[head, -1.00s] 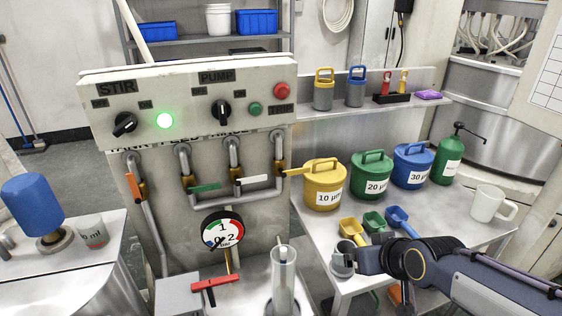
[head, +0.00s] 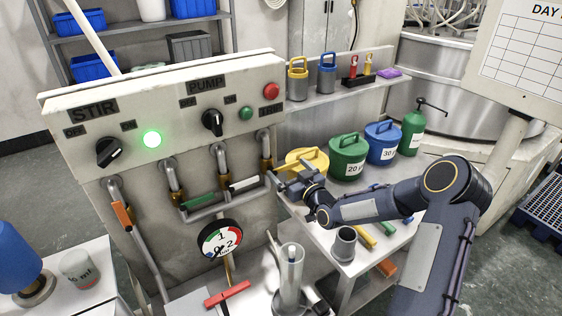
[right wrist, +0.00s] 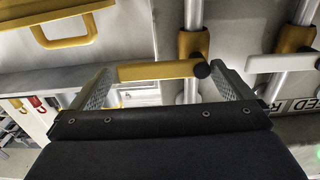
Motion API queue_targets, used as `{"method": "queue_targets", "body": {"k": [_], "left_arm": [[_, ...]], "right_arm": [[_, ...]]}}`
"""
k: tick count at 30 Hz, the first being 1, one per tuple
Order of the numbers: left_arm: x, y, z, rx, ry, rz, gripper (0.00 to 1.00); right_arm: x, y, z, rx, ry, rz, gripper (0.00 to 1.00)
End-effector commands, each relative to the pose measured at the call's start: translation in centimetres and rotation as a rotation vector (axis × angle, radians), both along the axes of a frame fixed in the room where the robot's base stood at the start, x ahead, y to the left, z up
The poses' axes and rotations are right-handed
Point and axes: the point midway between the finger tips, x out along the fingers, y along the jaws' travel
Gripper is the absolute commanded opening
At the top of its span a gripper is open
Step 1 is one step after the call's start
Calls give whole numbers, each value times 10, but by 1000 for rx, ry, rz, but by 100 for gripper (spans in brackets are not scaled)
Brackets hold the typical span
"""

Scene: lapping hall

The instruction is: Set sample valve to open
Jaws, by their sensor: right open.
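Several lever valves are on the pipes below the control panel; no readable label marks one as the sample valve. In the right wrist view, a yellow lever (right wrist: 155,71) lies sideways from its pivot on a vertical pipe. My right gripper (right wrist: 166,78) is open, with one finger on either side of this lever; contact is not clear. In the head view, my right gripper (head: 279,172) is beside the rightmost pipe and hides most of the lever. A white lever (head: 244,183), a green lever (head: 197,201), an orange lever (head: 122,216) and a red lever (head: 227,294) also show. My left gripper is out of view.
The control panel (head: 178,100) is above the valves. A yellow can (head: 310,157) is close behind my right gripper. Green (head: 347,165) and blue (head: 383,150) cans are further right. A grey cup (head: 344,245) stands at the bench's near edge, under my forearm.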

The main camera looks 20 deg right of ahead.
Motion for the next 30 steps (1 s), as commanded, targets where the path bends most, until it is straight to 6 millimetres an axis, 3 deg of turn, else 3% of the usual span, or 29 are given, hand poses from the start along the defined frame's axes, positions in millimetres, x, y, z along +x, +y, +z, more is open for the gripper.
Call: {"method": "queue_targets", "body": {"k": [7,18,30], "left_arm": [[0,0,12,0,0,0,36],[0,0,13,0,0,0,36],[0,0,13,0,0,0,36]], "right_arm": [[33,6,2,2,0,1,100],[40,6,0,1,2,0,100],[39,6,0,1,2,0,48]]}}
